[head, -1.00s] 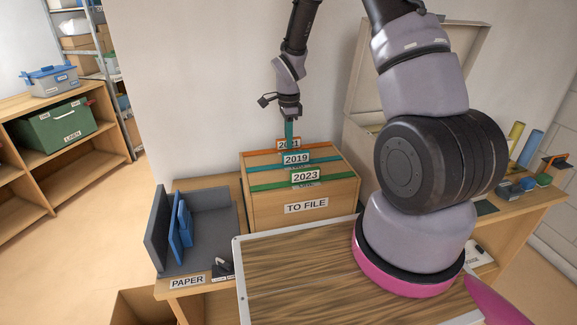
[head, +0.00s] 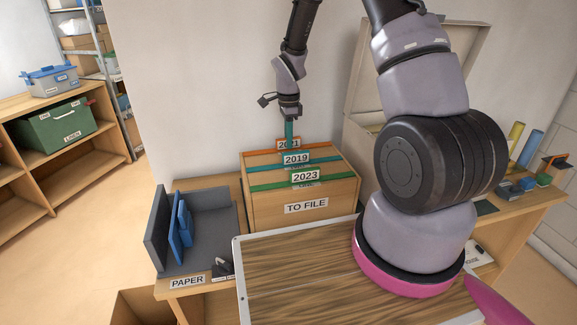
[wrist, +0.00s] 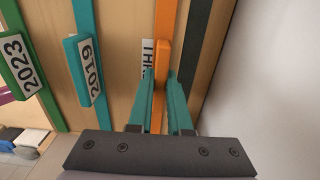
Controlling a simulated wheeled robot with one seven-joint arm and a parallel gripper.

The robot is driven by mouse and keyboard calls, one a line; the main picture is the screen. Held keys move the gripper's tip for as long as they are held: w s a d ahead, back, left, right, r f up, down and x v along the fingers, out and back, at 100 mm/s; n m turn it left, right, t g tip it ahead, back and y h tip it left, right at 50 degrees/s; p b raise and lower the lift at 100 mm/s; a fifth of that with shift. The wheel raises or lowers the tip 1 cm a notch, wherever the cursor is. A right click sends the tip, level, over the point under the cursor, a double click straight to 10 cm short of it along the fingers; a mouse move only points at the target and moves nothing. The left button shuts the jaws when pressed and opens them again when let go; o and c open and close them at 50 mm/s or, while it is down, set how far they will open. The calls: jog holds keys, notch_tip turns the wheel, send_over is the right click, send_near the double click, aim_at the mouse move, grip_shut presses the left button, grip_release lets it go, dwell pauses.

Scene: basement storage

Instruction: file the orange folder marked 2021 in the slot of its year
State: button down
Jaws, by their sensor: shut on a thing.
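The orange folder marked 2021 (head: 283,150) stands at the back of the wooden TO FILE box (head: 340,203). Its label is partly hidden by a teal finger in the head view. My gripper (head: 289,133) reaches down to it from above. In the wrist view the teal fingers of my gripper (wrist: 160,92) lie on both sides of the top of the orange folder (wrist: 163,55) and are shut on it. The folder is still in the box, in line with the others. No slots marked by year are in view.
A teal folder marked 2019 (head: 318,160) and a green folder marked 2023 (head: 268,186) stand in front of it in the box. A grey holder (head: 215,217) with blue items is at left, above a PAPER label. The wall is close behind.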

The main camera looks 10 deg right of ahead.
jog(key=shift+r, duration=0.75)
notch_tip(320, 180, up, 16)
jog(key=shift+f, duration=0.2)
dwell(2.6)
